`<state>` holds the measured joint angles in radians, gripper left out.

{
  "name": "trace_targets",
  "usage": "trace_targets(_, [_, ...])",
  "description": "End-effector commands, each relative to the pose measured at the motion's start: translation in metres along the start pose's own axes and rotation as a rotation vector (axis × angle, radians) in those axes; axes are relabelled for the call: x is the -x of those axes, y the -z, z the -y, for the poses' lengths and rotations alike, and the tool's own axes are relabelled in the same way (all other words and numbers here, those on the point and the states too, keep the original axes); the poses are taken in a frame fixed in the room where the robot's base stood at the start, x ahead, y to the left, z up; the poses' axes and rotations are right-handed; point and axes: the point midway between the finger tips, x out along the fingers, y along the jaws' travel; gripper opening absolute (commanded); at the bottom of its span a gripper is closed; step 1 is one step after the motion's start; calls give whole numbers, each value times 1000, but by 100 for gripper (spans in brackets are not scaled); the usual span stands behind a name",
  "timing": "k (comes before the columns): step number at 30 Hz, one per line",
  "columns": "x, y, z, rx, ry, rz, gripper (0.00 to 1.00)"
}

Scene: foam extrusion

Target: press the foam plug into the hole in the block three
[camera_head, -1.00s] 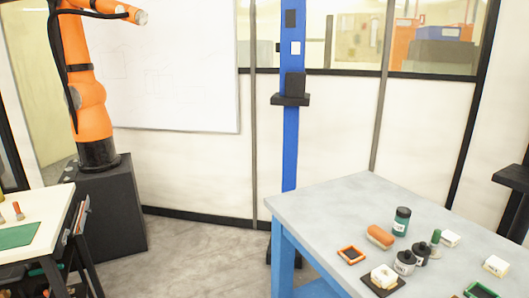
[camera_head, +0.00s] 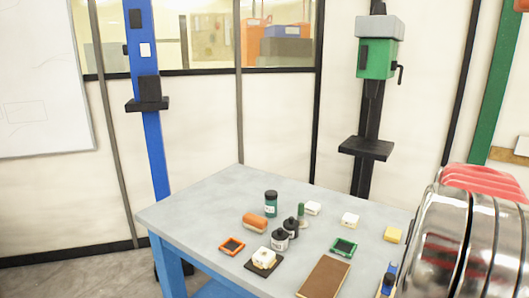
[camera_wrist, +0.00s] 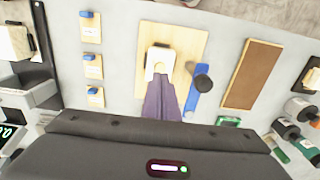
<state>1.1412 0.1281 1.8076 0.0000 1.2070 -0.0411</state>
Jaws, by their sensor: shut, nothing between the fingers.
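In the wrist view, three small tan blocks stand in a column at left: upper (camera_wrist: 91,28), middle (camera_wrist: 93,67) and lower (camera_wrist: 96,98). Each has a blue piece at its top edge. I cannot read which is block three, and no hole shows clearly. A cream arched piece (camera_wrist: 160,62) lies on a pale wooden board (camera_wrist: 190,45); I cannot tell whether it is the plug. My gripper (camera_wrist: 160,84) reaches up with two purple fingers, shut and empty, their tips over or beside the cream piece. Contact is unclear. The gripper is not visible in the head view.
A blue strip (camera_wrist: 194,95) with a black knob lies right of the fingers. A brown board (camera_wrist: 253,74) and dark bottles (camera_wrist: 300,108) are further right. In the head view, the grey bench (camera_head: 190,215) holds bottles, small frames and blocks; its left part is clear.

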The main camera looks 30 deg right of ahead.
Motion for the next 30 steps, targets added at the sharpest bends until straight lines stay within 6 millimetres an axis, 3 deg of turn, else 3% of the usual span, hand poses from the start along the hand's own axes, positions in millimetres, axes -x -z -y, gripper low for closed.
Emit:
trace_targets(14, [22, 0, 0, 0, 0, -2, 0])
trace_targets(25, [20, 5, 0, -5, -1, -21, 0])
trace_targets(30, [0, -5, 1, -12, -1, -24, 0])
